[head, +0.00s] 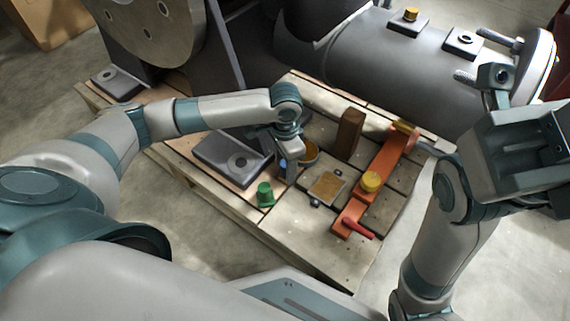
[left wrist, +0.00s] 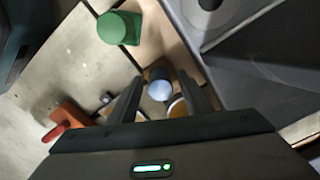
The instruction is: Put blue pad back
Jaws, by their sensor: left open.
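The blue pad (left wrist: 159,88) has a round, light-blue top on a darker body and shows between my left fingers in the left wrist view. In the head view only a small blue patch (head: 283,163) shows at the left gripper, which hides most of it. My left gripper (left wrist: 160,78) is open, its fingers either side of the pad; I cannot tell whether they touch it. In the head view this gripper (head: 285,160) points down over the wooden pallet. My right gripper (head: 515,150) is raised at the right, its fingers not clearly visible.
A green knob block (head: 264,195) and a grey plate with a round hole (head: 234,158) lie close by. A round tan-rimmed part (head: 309,154), a wooden block (head: 348,133) and an orange clamp with red handle (head: 385,170) stand right. A grey cylinder casing (head: 400,70) lies behind.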

